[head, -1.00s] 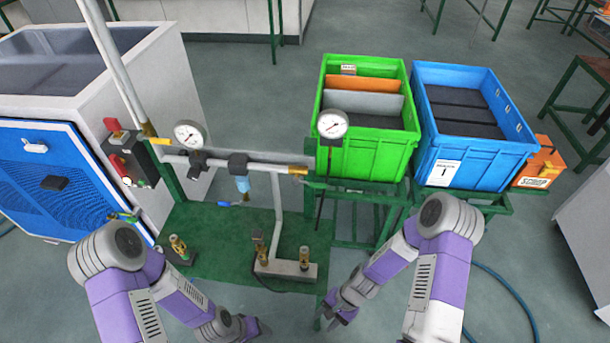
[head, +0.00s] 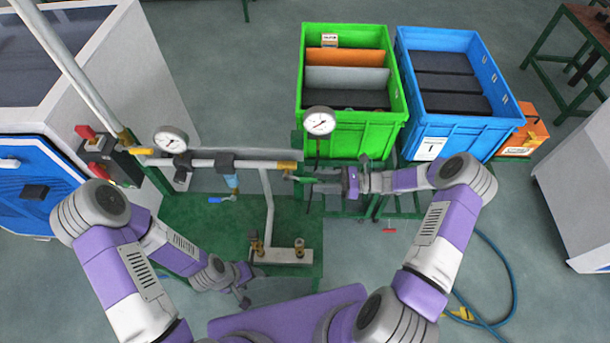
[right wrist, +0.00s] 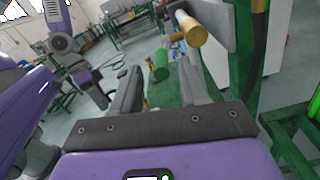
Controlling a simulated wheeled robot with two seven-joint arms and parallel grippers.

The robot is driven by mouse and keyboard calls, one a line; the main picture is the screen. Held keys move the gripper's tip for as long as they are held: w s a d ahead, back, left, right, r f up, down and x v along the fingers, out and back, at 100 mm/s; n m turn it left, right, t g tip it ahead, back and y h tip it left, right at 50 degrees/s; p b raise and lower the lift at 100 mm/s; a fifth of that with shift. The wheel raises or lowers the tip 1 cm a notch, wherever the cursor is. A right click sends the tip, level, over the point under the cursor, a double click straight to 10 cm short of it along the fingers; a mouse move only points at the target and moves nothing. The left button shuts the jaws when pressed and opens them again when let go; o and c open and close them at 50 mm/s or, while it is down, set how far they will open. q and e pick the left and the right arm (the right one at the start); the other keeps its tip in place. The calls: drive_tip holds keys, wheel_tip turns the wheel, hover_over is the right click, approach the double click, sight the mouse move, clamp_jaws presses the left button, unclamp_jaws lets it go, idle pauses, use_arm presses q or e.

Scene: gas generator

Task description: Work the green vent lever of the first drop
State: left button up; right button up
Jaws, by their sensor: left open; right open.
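A small green lever (head: 304,180) shows just below the brass end (head: 286,167) of the horizontal pipe in the head view. In the right wrist view a green cylindrical grip (right wrist: 160,66) appears between and beyond my fingertips, with the brass pipe end (right wrist: 190,28) above it. My right gripper (head: 312,184) is open and reaches in from the right, its fingers pointing at the lever; it also shows in the right wrist view (right wrist: 155,75). I cannot tell whether the fingers touch the grip. My left gripper (head: 250,287) is open and low, in front of the green stand, away from the lever.
Two pressure gauges (head: 171,140) (head: 320,121) rise by the pipe. A blue-handled valve (head: 221,199) hangs under it. A green crate (head: 350,135) and a blue crate (head: 455,140) stand behind my right arm. Brass fittings (head: 299,247) stand on the green base (head: 190,225).

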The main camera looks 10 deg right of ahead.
sight(302, 181)
drive_tip(key=shift+x, duration=2.55)
drive_tip(key=shift+w+f, duration=0.1)
clamp_jaws()
